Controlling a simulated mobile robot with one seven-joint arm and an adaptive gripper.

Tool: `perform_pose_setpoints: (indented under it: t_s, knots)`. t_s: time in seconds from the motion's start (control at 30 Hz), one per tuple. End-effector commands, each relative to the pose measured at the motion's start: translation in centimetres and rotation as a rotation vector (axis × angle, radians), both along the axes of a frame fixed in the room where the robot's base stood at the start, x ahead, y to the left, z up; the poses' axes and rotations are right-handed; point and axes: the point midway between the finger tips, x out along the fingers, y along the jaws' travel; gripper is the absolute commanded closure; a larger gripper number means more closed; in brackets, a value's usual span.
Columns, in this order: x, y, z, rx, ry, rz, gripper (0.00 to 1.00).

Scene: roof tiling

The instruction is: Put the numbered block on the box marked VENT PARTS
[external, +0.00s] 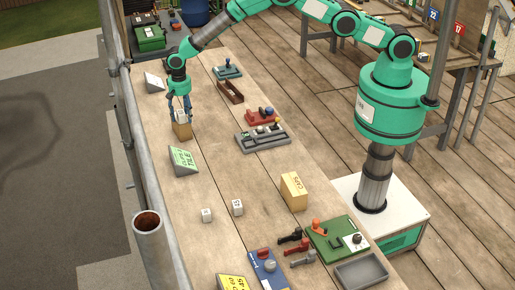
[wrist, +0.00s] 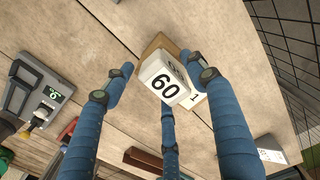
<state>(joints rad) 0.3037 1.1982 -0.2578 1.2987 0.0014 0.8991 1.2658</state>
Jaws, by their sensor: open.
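A white block numbered 60 (wrist: 163,82) appears to rest on top of a tan box (wrist: 158,45) in the wrist view. In the external view the white block (external: 182,114) sits over the small tan box (external: 183,132) at the bench's far left part. The box's marking is not readable, so I cannot tell if it says VENT PARTS. My gripper (external: 180,112) points down over the block. Its blue fingers (wrist: 168,88) are spread around the block, open, with gaps at the sides in the wrist view.
Two white numbered blocks (external: 206,215) (external: 237,207) stand nearer on the bench, beside a tan box reading CAPS (external: 294,192). A green TILE sign (external: 183,160) stands close to my gripper. A scaffold rail runs left.

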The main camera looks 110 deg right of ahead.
Motion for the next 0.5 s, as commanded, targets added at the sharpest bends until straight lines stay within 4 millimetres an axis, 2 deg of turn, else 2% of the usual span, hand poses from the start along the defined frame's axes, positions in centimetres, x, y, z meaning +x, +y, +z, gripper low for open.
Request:
perform_pose_setpoints:
  t_s: [0.27, 0.5]
  knots:
    - [0.1, 0.0, 1.4, -0.001, -0.002, 0.0, 0.43]
    - [0.1, 0.0, 4.3, -0.001, -0.003, 0.0, 0.43]
